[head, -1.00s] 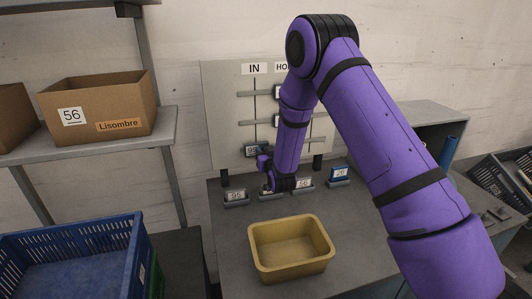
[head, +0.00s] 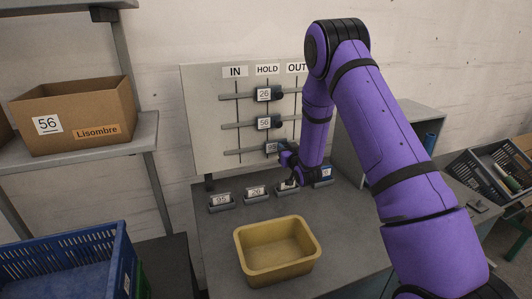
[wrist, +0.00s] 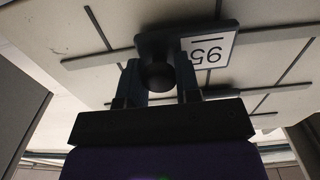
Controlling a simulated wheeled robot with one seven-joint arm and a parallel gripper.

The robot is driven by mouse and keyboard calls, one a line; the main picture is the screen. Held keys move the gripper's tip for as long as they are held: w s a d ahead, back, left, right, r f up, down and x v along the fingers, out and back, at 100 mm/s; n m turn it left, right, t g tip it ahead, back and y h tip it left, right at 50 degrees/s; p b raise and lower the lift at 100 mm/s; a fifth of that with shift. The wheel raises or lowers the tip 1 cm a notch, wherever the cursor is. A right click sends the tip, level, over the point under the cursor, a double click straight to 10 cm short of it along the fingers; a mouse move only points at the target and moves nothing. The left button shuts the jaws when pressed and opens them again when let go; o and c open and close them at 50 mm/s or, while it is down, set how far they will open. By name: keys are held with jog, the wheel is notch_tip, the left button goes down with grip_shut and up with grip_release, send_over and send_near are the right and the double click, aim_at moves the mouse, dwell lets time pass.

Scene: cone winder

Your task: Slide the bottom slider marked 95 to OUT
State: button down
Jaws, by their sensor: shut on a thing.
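The bottom slider marked 95 (head: 272,147) sits on the lowest rail of the board, at about the HOLD line. Its right part is hidden behind my gripper (head: 286,157) in the head view. In the wrist view the slider's label (wrist: 208,50) reads 95 upside down, and its dark round knob (wrist: 157,75) is between my fingers. My gripper (wrist: 160,88) is shut on that knob. The OUT sign (head: 296,68) is at the board's right, and my arm covers part of the OUT line.
The sliders marked 26 (head: 264,95) and 56 (head: 264,123) stand on the rails above, at HOLD. Below the board, several small labelled blocks stand on the grey table (head: 215,235), with a yellow bin (head: 277,268) in front.

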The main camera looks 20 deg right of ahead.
jog(key=d, duration=0.8)
jog(key=shift+d, duration=0.15)
jog(key=c, duration=0.8)
grip_release()
jog(key=shift+d, duration=0.15)
jog(key=shift+s, duration=0.1)
jog(key=s, duration=1)
jog(key=shift+s, duration=0.3)
